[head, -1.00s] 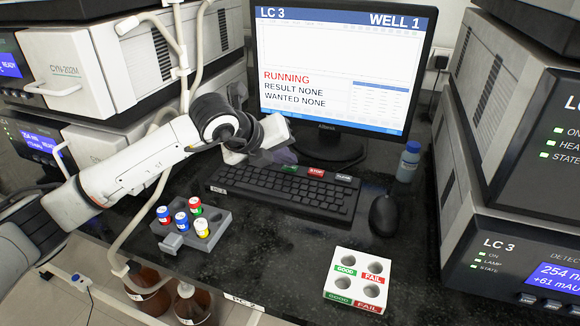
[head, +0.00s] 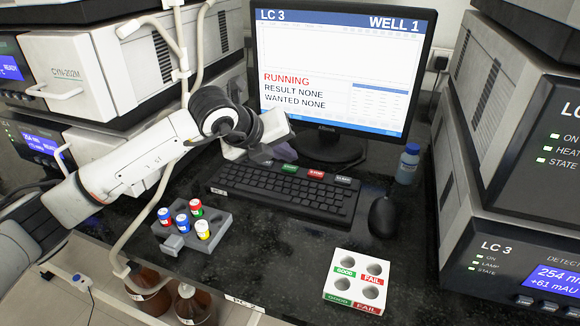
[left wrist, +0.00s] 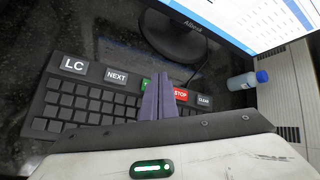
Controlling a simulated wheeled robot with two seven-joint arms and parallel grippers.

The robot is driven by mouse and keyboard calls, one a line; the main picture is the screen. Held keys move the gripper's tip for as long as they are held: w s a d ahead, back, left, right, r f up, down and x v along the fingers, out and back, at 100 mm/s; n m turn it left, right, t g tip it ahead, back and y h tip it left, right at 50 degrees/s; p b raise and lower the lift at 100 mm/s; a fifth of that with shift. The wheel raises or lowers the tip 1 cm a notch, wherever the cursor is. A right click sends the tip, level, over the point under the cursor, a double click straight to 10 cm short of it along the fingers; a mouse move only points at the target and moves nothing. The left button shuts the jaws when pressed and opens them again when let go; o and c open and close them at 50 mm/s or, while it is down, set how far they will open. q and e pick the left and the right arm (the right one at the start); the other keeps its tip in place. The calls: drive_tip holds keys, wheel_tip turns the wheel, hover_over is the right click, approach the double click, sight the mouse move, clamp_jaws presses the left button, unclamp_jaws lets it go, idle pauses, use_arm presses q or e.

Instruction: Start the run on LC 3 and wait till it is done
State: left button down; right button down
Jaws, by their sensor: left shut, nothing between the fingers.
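The monitor (head: 335,60) reads LC 3, WELL 1, with RUNNING in red, RESULT NONE and WANTED NONE; its plot area looks blank. The black keyboard (head: 280,192) lies below it, with a green key (head: 290,168) beside the red STOP key (head: 316,174) on its far row. My left gripper (head: 262,157) is shut and empty near the far left of the keyboard. In the left wrist view its purple fingers (left wrist: 158,97) partly cover the green key (left wrist: 146,84), beside the STOP key (left wrist: 181,95). The LC 3 detector (head: 500,245) stands at right. My right gripper is out of view.
A grey rack (head: 185,243) holds several capped vials at front left. A white GOOD/FAIL block (head: 357,280) with empty holes stands at the front. A mouse (head: 383,216) and a blue-capped bottle (head: 407,165) are right of the keyboard. Instrument stacks flank the bench.

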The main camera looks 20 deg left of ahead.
use_arm(q)
wheel_tip(320, 180, up, 5)
drive_tip(key=p, duration=0.2)
drive_tip(key=shift+p, duration=0.3)
